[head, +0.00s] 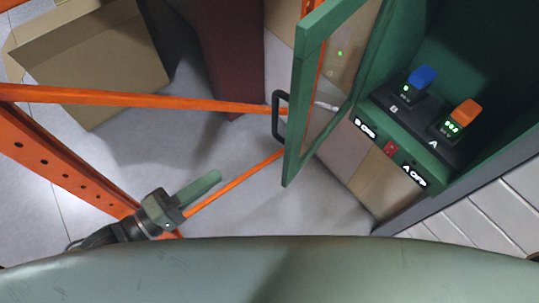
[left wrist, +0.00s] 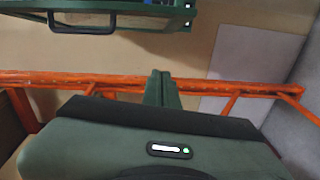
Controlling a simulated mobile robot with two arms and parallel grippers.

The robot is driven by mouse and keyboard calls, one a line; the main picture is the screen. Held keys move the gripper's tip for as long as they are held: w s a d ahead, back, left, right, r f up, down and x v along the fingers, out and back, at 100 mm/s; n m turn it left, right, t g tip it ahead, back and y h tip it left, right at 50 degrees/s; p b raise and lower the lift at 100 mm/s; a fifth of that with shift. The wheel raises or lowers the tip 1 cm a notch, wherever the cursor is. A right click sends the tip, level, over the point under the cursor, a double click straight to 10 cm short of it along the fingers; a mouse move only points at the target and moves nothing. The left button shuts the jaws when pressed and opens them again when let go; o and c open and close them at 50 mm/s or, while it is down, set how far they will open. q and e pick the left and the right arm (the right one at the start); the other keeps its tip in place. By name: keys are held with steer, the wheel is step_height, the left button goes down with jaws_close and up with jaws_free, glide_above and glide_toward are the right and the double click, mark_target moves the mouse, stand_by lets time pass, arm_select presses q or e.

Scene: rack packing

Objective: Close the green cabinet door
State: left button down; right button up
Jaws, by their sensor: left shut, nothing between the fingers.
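The green cabinet door (head: 297,115) stands open in the head view, swung out to the left of the cabinet. It has a green frame around a clear pane and a black handle (head: 277,116) on its outer side. The green cabinet (head: 468,192) is at the right with its inside exposed. My left gripper (head: 216,177) is shut and empty, below and left of the handle and apart from it. In the left wrist view the shut fingers (left wrist: 162,76) point toward an orange beam, and the handle (left wrist: 82,31) shows at the upper left. My right gripper is out of view.
A blue-topped battery (head: 424,76) and an orange-topped battery (head: 466,112) sit in chargers inside the cabinet. Orange rack beams (head: 130,98) run between my left gripper and the door. An open cardboard box (head: 95,65) is at the upper left. Grey floor shows below the door.

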arm_select(q)
steer(key=w+d+r+p, duration=0.1)
steer(key=d+p, duration=0.1)
steer(key=d, duration=0.4)
steer(key=d+r+h+p, duration=0.1)
steer(key=d+r+p, duration=0.1)
steer(key=d, duration=0.4)
steer(key=shift+w+d, duration=0.25)
steer(key=shift+w, duration=0.15)
steer(key=shift+r+n, duration=0.1)
steer(key=shift+n, duration=0.2)
